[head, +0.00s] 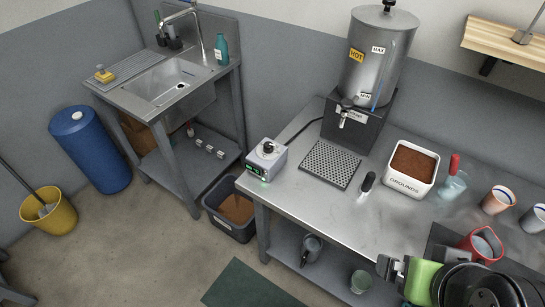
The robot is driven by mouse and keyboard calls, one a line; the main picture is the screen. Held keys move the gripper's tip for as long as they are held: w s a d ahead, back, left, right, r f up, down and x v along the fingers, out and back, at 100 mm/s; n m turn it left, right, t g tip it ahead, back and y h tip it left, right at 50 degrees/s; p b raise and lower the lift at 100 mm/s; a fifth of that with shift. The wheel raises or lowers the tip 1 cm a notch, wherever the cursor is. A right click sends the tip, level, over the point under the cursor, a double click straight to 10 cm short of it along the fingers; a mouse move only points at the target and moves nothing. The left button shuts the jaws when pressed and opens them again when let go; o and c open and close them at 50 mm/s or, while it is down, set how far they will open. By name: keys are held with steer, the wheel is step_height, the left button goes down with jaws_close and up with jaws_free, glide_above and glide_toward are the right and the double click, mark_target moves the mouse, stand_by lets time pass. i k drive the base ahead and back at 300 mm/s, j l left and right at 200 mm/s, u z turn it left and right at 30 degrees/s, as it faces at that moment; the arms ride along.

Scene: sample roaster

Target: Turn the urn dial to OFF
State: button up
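The steel urn (378,62) stands on a dark base at the back of the counter, with HOT, MAX and MIN labels and a tap. A small grey control box (265,164) sits at the counter's left front corner, joined to the urn's base by a dark cable. The dial (268,147) is a knob on top of this box; its markings and setting are too small to read. A green light shows on the box's front. My gripper (393,269) is at the lower right, well away from the dial. Its fingers are too unclear to tell open from shut.
A drip grate (330,165), a dark-handled tool (368,182) and a white GROUNDS bin (411,168) are on the counter (300,196). Cups and a red jug (481,245) stand at right. A dark tub (230,214) sits on the floor below the box.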

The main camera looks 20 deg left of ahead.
mark_target(268, 148)
steer(key=i+j, duration=0.1)
steer(key=j, duration=0.25)
steer(key=i+j, duration=0.1)
steer(key=j, duration=0.25)
steer(key=i+j, duration=0.15)
steer(key=j, duration=0.2)
steer(key=i+j, duration=0.1)
steer(key=j, duration=0.25)
steer(key=i+j, duration=0.1)
steer(key=j, duration=0.25)
steer(key=u, duration=0.05)
